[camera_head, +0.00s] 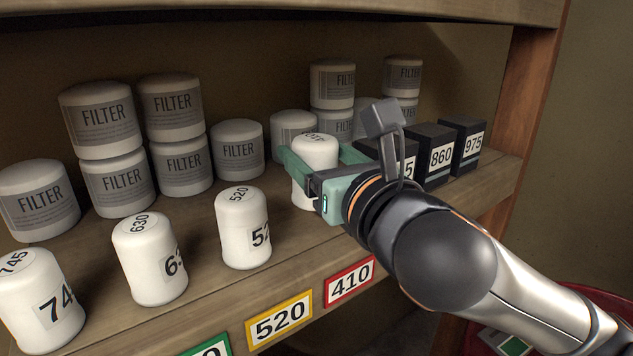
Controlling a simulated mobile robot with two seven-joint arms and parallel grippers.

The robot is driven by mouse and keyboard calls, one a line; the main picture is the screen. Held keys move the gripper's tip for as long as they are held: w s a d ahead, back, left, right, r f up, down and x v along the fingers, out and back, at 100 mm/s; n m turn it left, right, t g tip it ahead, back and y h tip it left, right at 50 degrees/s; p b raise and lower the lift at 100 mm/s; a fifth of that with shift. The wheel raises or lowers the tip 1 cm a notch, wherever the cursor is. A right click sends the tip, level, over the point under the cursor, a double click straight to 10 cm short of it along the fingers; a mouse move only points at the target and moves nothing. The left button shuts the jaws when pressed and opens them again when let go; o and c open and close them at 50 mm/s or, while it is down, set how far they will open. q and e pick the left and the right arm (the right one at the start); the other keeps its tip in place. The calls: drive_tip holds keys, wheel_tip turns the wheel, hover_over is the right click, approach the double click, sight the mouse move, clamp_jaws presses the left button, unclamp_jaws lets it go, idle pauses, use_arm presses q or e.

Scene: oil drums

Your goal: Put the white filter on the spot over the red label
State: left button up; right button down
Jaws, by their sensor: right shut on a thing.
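A white filter (314,152) stands upright at the shelf, above and slightly left of the red label reading 410 (349,283). My right gripper (306,170) is shut on this filter, with its green fingers around it. The gripper hides part of the filter's front, and its number is hard to read. I cannot tell whether its base touches the shelf. My left gripper is not in view.
White filters marked 520 (243,228), 630 (150,259) and 745 (40,300) stand left along the front. Stacked grey FILTER cans (103,120) line the back. Black boxes, including 860 (433,154), stand right. A yellow 520 label (279,319) is on the shelf edge.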

drive_tip(key=shift+w+f, duration=0.2)
drive_tip(key=shift+f, duration=0.05)
drive_tip(key=shift+w+f, duration=0.15)
drive_tip(key=shift+f, duration=0.75)
drive_tip(key=shift+w+f, duration=0.1)
drive_tip(key=shift+f, duration=0.8)
drive_tip(key=shift+f, duration=0.1)
drive_tip(key=shift+f, duration=0.1)
unclamp_jaws()
